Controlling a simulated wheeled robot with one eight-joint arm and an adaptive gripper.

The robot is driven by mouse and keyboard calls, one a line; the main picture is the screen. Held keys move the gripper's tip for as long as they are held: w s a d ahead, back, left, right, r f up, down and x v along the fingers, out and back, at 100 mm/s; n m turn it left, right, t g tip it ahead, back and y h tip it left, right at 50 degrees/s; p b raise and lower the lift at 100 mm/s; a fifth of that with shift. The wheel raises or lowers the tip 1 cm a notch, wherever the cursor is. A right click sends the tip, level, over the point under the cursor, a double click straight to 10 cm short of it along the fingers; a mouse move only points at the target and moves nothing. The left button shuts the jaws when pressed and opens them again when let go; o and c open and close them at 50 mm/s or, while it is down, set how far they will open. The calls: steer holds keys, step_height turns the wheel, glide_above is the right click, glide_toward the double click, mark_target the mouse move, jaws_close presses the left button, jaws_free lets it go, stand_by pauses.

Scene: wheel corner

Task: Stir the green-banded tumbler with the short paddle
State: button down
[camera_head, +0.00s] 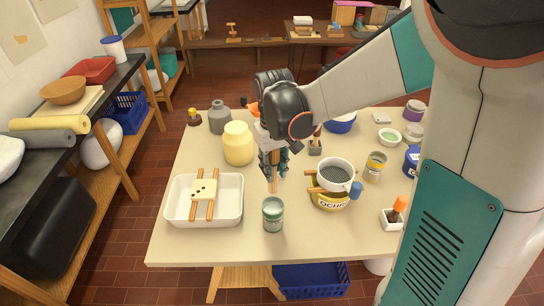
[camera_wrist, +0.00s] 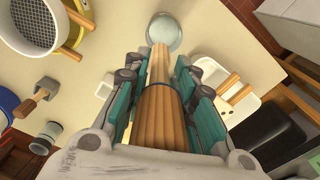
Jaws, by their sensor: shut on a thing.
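My gripper (camera_head: 272,168) is shut on the short paddle (camera_wrist: 159,66), a light wooden stick with a darker, ribbed handle. The paddle points down and away from my fingers, and its lower end also shows in the head view (camera_head: 274,184). The green-banded tumbler (camera_head: 273,216) stands upright on the table, just in front of and below the paddle's end. In the wrist view the tumbler (camera_wrist: 165,33) is at the top middle, and the paddle's tip overlaps its near edge. The tip looks outside or above the tumbler; its exact height over the rim is unclear.
A white tray (camera_head: 176,211) with wooden sticks and a pale block lies left. An ochre tin (camera_head: 331,203) with a sieve (camera_head: 336,175) on top stands right of the tumbler. A yellow jar (camera_head: 238,144) stands behind left. Bare table surrounds the tumbler's front.

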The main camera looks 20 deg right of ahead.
steer(key=shift+s+a+f, duration=0.25)
steer(key=shift+s+f, duration=0.05)
steer(key=shift+s, duration=0.2)
step_height(320, 180, down, 12)
steer(key=b, duration=1)
steer(key=shift+f, duration=0.25)
steer(key=shift+s+f, duration=0.15)
steer(key=shift+s+f, duration=0.1)
steer(key=c, duration=2.4)
jaws_free()
steer(key=shift+d, duration=0.15)
